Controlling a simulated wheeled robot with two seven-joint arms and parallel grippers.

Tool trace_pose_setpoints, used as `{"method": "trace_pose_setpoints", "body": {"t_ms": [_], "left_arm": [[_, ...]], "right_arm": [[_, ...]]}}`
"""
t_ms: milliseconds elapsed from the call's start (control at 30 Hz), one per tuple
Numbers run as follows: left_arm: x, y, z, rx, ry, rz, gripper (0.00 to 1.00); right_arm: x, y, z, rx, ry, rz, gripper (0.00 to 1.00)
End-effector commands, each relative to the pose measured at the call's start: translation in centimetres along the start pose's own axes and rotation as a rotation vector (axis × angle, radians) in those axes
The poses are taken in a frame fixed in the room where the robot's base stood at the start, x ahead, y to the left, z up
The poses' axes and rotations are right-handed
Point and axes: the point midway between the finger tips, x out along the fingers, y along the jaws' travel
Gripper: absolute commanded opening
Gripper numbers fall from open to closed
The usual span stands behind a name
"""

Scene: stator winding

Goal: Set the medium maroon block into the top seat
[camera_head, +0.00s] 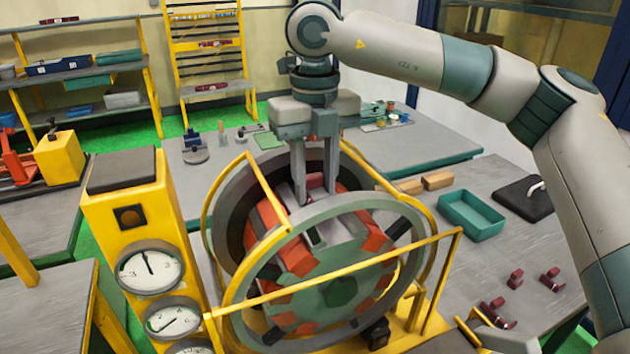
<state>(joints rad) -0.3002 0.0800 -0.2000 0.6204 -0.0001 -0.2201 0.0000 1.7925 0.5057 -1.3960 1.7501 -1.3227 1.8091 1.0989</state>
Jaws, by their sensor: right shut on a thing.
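My right gripper (315,198) points straight down over the top of the round stator (340,292). It is shut on a maroon block (316,181), which is mostly hidden by the fingers. The block is at the upper part of the stator, near a pale gap (338,231) between red-orange segments at the top. I cannot tell whether the block touches the seat. My left gripper is not in view.
Yellow rails (340,282) surround the stator. A yellow gauge cabinet (140,215) stands close on its left. Several loose maroon pieces (516,279) lie on the right table, with a teal tray (471,217) behind them.

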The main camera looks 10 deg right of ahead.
Motion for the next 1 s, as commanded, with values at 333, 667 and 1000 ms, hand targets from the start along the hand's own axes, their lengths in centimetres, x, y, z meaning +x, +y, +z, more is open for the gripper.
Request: {"method": "trace_pose_setpoints", "body": {"t_ms": [333,667,1000], "left_arm": [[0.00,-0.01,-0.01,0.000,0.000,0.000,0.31],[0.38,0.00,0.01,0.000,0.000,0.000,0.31],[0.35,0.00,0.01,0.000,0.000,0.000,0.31]], "right_arm": [[-0.08,0.01,0.01,0.000,-0.001,0.001,0.00],[0.20,0.02,0.02,0.000,-0.001,0.001,0.33],[0.33,-0.01,-0.01,0.000,0.001,-0.001,0.53]]}}
